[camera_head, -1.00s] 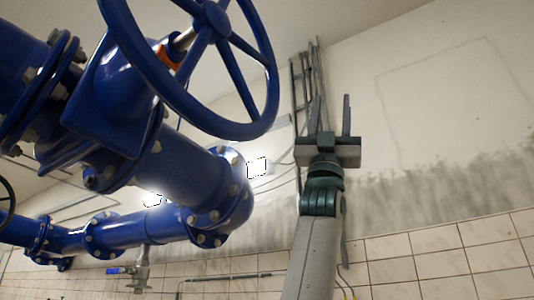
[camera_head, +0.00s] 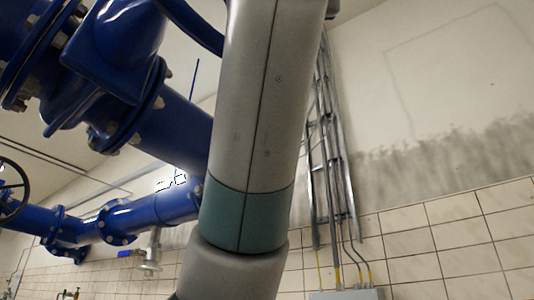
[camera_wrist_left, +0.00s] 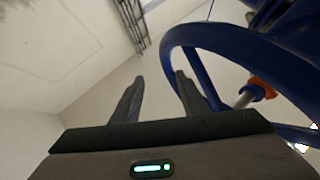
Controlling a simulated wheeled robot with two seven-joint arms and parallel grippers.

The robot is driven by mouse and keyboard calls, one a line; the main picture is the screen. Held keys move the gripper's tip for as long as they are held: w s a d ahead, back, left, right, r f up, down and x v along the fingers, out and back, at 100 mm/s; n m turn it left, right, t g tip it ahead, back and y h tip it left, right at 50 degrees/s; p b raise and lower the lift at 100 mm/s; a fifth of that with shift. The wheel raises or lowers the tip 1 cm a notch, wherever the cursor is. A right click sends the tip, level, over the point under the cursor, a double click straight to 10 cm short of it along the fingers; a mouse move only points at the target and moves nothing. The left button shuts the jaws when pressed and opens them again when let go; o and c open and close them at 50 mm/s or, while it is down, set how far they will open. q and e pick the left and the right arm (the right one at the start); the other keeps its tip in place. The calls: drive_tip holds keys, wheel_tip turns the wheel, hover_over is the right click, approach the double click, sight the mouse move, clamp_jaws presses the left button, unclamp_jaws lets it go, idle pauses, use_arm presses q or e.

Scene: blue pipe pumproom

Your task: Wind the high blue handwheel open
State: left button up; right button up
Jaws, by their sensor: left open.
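The blue handwheel shows large at the right of the left wrist view (camera_wrist_left: 235,42), with its rim, a spoke and an orange collar on its stem. In the head view only a piece of its rim (camera_head: 192,27) shows at the top, beside my arm. My left gripper (camera_wrist_left: 160,76) is open and empty in the left wrist view. Its right finger overlaps the left side of the rim in the picture; I cannot tell whether they touch. The rim is not between the fingers. In the head view the gripper is out of frame above. My right gripper is not in view.
Thick blue flanged pipes (camera_head: 170,125) run along the left of the head view. A small dark handwheel (camera_head: 12,190) is at the left edge. A metal cable ladder (camera_head: 325,150) climbs the tiled wall above a grey box (camera_head: 345,294). The wall at right is bare.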

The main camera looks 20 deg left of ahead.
use_arm(q)
drive_tip(key=shift+s+a+f+n+g+y, duration=0.2)
drive_tip(key=shift+s+f+n+y, duration=0.15)
drive_tip(key=shift+f+y, duration=0.1)
drive_tip(key=shift+s+a+f+n+g+y, duration=0.2)
drive_tip(key=shift+s+f+n+y, duration=0.1)
drive_tip(key=shift+f+y, duration=0.1)
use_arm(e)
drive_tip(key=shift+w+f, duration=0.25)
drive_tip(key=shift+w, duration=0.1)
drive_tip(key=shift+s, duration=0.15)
use_arm(q)
drive_tip(key=p+x, duration=1)
drive_tip(key=x, duration=0.6)
drive_tip(key=shift+r, duration=0.1)
drive_tip(key=shift+w+a+r+p, duration=0.1)
drive_tip(key=shift+w+r+p, duration=0.35)
drive_tip(key=shift+w, duration=0.1)
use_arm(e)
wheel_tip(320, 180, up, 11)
use_arm(q)
drive_tip(key=shift+f, duration=0.1)
clamp_jaws()
